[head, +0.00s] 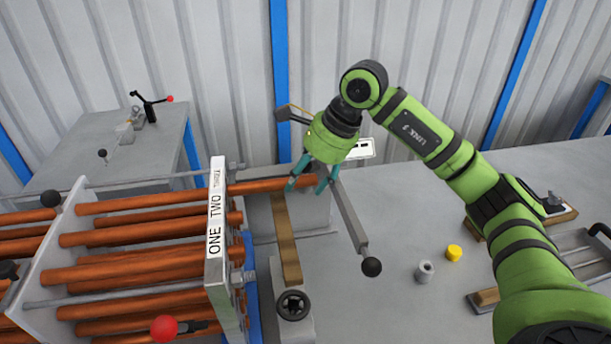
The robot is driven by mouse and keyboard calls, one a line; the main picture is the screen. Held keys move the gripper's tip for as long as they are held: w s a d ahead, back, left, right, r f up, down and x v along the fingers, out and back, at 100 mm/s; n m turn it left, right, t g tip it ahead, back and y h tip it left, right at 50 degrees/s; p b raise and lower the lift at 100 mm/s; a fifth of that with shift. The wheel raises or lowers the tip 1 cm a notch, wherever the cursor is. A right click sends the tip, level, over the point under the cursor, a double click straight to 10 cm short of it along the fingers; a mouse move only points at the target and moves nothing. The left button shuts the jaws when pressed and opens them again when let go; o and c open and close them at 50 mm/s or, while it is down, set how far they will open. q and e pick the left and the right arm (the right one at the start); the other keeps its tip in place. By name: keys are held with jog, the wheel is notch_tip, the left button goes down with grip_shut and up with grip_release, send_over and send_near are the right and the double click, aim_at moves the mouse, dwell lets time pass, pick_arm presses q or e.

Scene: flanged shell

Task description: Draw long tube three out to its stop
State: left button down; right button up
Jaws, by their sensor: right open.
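The flanged shell's upright label plate (217,235) reads ONE, TWO and, at its far end, THREE. A long copper tube (260,186) sticks out to the right through the plate beside the word THREE, so I take it as tube three. My right gripper (312,182) points down with its teal fingers apart at the outer end of this tube. The fingers overlap the tube end in the picture; I cannot tell whether they touch it. My left gripper is not in view.
Several copper tubes (140,240) lie left of the plate. A wooden strip (286,240) and a lever with a black ball (371,267) are close by. A grey cylinder (424,272) and a yellow one (454,253) stand on the table. A side table (75,165) is at the back left.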

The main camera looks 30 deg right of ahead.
jog(key=v, duration=1.1)
jog(key=shift+s+r, duration=0.15)
jog(key=shift+r, duration=0.15)
jog(key=shift+d, duration=0.1)
